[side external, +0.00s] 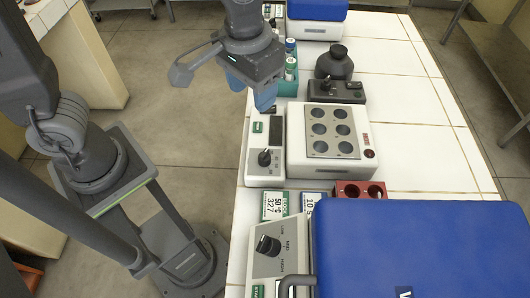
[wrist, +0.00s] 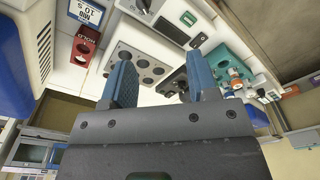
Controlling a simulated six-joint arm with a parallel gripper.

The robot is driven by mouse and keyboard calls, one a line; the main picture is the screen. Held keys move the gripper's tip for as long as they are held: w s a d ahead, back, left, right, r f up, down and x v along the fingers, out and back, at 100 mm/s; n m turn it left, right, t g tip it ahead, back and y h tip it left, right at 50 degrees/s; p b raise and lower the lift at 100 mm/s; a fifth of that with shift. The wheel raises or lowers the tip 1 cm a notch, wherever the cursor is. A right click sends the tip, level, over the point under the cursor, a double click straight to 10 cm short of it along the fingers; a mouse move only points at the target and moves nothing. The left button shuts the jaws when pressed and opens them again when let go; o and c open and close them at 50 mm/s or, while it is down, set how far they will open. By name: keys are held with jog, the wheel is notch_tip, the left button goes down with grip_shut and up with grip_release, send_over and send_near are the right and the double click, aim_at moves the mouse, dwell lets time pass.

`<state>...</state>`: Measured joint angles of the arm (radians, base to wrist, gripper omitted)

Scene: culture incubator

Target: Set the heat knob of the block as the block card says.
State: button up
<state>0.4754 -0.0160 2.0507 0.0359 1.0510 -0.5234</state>
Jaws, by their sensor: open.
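The white heating block (side external: 297,151), with several round wells in a grey plate, stands mid-bench; it also shows in the wrist view (wrist: 112,62). Along its left side is a white control panel (side external: 255,175) with a dark display, a green label and a black knob (side external: 264,157). The knob's setting is too small to read. A green-edged card (side external: 276,205) reading "50 °C" and "327" lies in front of the panel. My gripper (side external: 251,94) is open and empty, above and beyond the knob, near the panel's far end. Its blue fingers (wrist: 160,82) hold nothing.
A blue-lidded unit (side external: 420,245) with a LOW-MID-HIGH knob (side external: 268,245) fills the front. A blue card (side external: 313,199) and a red two-hole rack (side external: 358,190) lie before the block. A black mixer (side external: 345,94) and teal tube rack (side external: 288,86) stand behind. White tiles at right are clear.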

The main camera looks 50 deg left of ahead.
aim_at(265, 153)
jog(key=shift+g+y, duration=0.3)
jog(key=shift+g, duration=0.1)
jog(key=d+f, duration=0.1)
jog(key=f, duration=0.4)
jog(key=d+f, duration=0.1)
jog(key=f, duration=1)
jog(key=shift+w+d, duration=0.1)
jog(key=shift+d, duration=0.3)
jog(key=c, duration=0.9)
